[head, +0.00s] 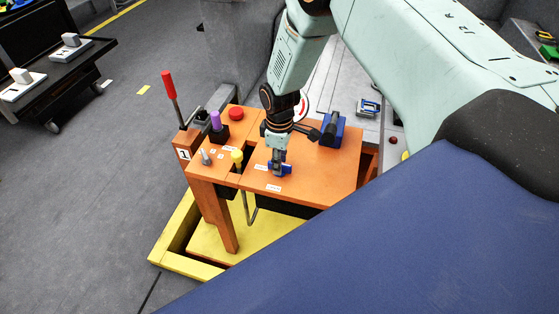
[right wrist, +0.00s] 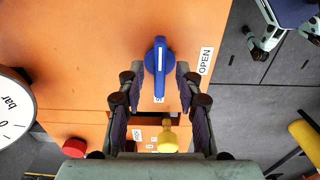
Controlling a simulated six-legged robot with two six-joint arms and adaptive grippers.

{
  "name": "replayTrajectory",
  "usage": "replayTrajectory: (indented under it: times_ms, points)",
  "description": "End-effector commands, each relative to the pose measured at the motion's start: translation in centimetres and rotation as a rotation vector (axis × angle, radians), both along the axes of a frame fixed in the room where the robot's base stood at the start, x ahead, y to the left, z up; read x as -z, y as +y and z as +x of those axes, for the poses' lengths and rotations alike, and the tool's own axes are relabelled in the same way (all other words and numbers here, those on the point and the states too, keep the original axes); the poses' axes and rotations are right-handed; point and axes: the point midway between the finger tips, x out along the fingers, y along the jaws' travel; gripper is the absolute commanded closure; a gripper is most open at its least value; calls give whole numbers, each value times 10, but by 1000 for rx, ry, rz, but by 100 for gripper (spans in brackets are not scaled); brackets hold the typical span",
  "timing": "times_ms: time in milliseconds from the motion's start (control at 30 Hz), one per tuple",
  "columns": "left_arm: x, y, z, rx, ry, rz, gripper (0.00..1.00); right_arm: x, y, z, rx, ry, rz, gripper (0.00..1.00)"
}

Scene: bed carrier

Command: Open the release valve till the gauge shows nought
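The release valve is a blue handle (right wrist: 159,65) with a white stripe, on the orange panel. In the right wrist view its narrow end points down at a mostly hidden label starting with S; the OPEN label (right wrist: 205,61) is to its right. My right gripper (right wrist: 159,74) is open, a finger on each side of the handle, with small gaps showing. In the head view my right gripper (head: 279,158) is over the blue valve (head: 284,170). The gauge (right wrist: 12,108) marked "bar" is cut off at the left edge; its needle is not visible. My left gripper is not in view.
The orange table (head: 325,177) also bears a yellow knob (head: 237,156), a red button (head: 236,113), a purple-topped lever (head: 215,121), a grey switch (head: 205,157) and a blue device (head: 332,130). A red-handled lever (head: 169,85) rises at its left. Open floor lies further left.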

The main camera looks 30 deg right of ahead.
Motion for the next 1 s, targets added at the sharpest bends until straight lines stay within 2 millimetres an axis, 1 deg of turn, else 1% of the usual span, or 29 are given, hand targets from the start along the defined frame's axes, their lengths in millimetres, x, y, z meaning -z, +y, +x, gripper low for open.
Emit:
replayTrajectory:
  times_ms: [233,267,600,667,1000]
  points:
    - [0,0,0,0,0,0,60,1,0,0,0,0,0,65]
    - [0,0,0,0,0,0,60,1,0,0,0,0,0,67]
    - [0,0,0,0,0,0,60,1,0,0,0,0,0,96]
    - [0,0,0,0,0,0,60,1,0,0,0,0,0,100]
    - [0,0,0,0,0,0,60,1,0,0,4,1,0,100]
